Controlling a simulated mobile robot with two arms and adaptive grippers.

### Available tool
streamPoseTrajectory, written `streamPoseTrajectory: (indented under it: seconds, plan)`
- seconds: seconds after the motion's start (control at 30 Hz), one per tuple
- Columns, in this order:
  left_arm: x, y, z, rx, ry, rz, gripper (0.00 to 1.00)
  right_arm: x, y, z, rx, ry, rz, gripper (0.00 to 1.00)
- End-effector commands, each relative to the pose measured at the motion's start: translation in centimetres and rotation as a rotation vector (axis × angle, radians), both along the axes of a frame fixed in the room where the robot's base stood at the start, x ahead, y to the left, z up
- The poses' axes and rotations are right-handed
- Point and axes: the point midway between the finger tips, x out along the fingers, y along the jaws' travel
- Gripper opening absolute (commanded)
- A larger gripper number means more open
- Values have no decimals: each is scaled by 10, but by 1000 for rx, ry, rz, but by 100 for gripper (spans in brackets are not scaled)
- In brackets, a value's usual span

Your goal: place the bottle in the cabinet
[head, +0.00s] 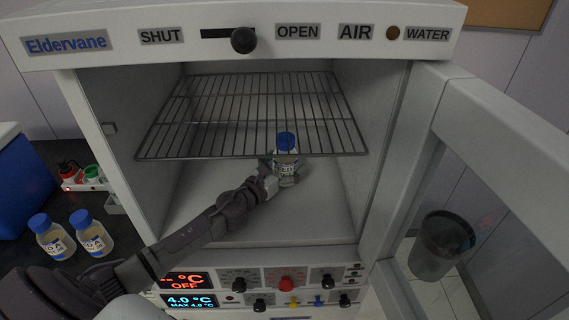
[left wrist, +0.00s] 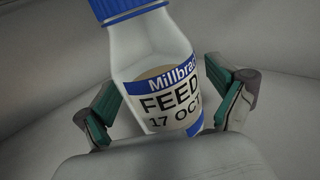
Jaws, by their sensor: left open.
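The cabinet (head: 395,150) stands with its door (head: 415,190) swung open to the right. A bottle (head: 285,160) with a blue cap stands inside it, on the cabinet floor below the wire shelf. In the left wrist view the bottle (left wrist: 158,80) has a label reading "Millbra…", "FEED" and "17 OCT". My left gripper (head: 283,172) reaches into the cabinet at the bottle. In the left wrist view its fingers (left wrist: 167,100) are open, one on each side of the bottle, with a gap visible on the left side. My right gripper is not in view.
A wire shelf (head: 250,112) spans the cabinet above the bottle. Two blue-capped bottles (head: 52,237) (head: 92,233) stand on the dark bench at left, near a blue box (head: 22,180). A control panel (head: 285,285) lies below the opening. A bin (head: 438,245) shows through the door.

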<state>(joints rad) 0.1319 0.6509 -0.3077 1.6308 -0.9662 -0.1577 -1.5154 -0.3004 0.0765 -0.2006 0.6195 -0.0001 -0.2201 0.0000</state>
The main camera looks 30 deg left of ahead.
Motion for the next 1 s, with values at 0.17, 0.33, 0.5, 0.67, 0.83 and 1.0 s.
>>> streamPoseTrajectory:
  seconds: [0.17, 0.33, 0.5, 0.67, 0.83, 1.0]
  plan:
    - [-10, 2, -1, 2, 3, -1, 95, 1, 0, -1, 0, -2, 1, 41]
    - [-42, 5, -3, 1, 4, -2, 95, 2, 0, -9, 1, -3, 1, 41]
    - [-78, 9, -4, 1, 4, -2, 95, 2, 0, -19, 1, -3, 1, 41]
    - [-102, 13, -2, -1, 2, 0, 95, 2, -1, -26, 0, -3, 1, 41]
    - [-116, 14, 0, 0, 1, -1, 95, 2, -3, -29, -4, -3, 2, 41]
    - [-119, 15, 2, 1, -1, 0, 95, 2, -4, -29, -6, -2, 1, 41]
